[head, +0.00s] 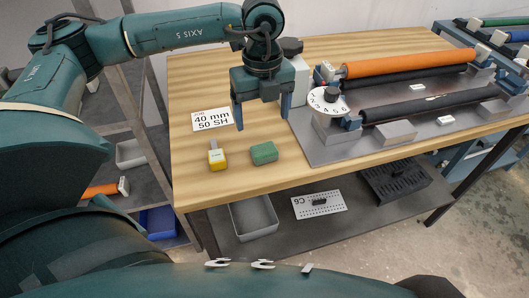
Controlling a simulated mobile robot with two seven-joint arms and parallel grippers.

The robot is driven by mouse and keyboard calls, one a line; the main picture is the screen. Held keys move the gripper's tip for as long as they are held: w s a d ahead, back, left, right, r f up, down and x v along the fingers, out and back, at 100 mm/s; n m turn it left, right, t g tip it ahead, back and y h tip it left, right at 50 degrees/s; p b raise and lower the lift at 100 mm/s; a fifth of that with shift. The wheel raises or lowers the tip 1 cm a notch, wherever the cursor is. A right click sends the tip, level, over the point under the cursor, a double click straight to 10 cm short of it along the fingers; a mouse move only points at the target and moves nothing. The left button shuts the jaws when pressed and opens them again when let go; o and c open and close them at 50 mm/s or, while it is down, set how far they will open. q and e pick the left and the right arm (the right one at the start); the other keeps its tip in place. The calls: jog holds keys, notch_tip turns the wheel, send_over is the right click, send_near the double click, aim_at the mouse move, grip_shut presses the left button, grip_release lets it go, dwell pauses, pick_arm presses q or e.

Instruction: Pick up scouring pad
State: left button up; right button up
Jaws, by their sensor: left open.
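A green scouring pad (264,153) lies flat on the wooden table (195,80), near its front edge. My left gripper (262,121) points down above the table, behind and above the pad. Its two blue fingers are spread apart with nothing between them. The pad is fully in view and apart from the fingers. My right gripper is not in view.
To the right stands a metal plate processor with an orange roller (405,63), a dark roller (420,101) and a numbered dial (329,102). A grey bin (254,219) sits on the lower shelf.

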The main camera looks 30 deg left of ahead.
aim_at(264, 149)
pick_arm(q)
jog(key=f+p, duration=0.1)
jog(key=f, duration=0.9)
jog(key=shift+d+f, duration=0.15)
jog(key=shift+d, duration=0.05)
jog(key=shift+c, duration=0.3)
jog(key=c, duration=1)
